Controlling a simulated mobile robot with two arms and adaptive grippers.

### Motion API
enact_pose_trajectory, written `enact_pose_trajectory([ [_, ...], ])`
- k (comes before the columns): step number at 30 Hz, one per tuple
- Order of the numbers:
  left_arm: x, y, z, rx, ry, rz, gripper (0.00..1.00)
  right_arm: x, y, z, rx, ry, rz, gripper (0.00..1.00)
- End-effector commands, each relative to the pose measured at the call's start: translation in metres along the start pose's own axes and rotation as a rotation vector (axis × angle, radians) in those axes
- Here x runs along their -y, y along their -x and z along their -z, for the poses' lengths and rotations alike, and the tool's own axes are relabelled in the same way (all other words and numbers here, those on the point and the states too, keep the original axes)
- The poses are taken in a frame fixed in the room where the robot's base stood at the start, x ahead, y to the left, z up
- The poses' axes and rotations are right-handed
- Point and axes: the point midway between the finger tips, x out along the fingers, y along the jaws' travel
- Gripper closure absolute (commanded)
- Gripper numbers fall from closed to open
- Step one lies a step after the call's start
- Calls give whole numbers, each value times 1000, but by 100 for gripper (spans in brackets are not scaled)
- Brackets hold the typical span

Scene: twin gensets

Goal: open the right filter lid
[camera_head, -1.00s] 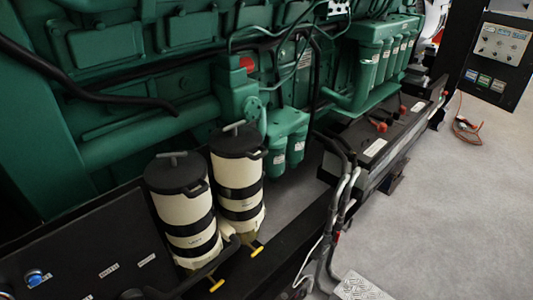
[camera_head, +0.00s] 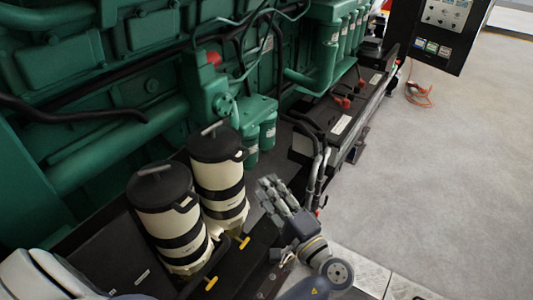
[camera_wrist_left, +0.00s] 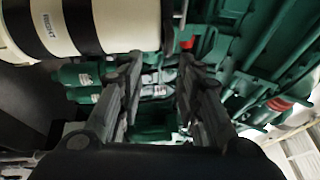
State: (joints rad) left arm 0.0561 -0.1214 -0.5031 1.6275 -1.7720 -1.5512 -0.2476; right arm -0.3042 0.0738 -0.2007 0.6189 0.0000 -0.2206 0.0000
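The right filter (camera_head: 217,178) is a cream canister with black bands, standing upright beside the green engine. Its black lid (camera_head: 215,146) sits on top, with a grey T-handle (camera_head: 211,128) and a dark clasp at its right side. In the left wrist view, the right filter (camera_wrist_left: 85,20) lies across the upper left, its label turned sideways, with the black lid (camera_wrist_left: 137,25) toward the middle. My left gripper (camera_head: 268,190) is to the right of the canister, apart from it; its two fingers (camera_wrist_left: 160,76) are spread with nothing held. My right gripper is not in view.
A matching left filter (camera_head: 175,225) stands just left of the right one. Yellow valve handles (camera_head: 244,242) stick out below. The green engine (camera_head: 150,85) blocks the back. Batteries (camera_head: 335,125) and hoses lie right of my gripper; open grey floor (camera_head: 430,170) lies farther right.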

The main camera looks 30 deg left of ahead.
Motion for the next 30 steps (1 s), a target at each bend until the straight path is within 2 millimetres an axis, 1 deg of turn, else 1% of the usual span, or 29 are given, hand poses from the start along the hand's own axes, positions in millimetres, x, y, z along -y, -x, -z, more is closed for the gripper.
enact_pose_trajectory([
  [1, 8, 0, -3, 14, 10, 12, 67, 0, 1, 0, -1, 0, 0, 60],
  [5, 15, -9, -6, 27, 16, 24, 67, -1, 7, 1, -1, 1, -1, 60],
  [8, 17, -24, -6, 27, 15, 25, 67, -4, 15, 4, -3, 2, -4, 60],
  [15, 18, -71, -7, 25, 13, 25, 67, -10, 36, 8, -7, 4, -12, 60],
  [18, 18, -87, -8, 25, 13, 24, 67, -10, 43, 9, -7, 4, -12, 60],
  [21, 16, -98, -7, 23, 13, 22, 67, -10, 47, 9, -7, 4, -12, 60],
  [25, 15, -106, -7, 23, 14, 22, 67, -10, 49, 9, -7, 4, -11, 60],
  [30, 13, -108, -7, 23, 14, 20, 67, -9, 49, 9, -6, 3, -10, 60],
])
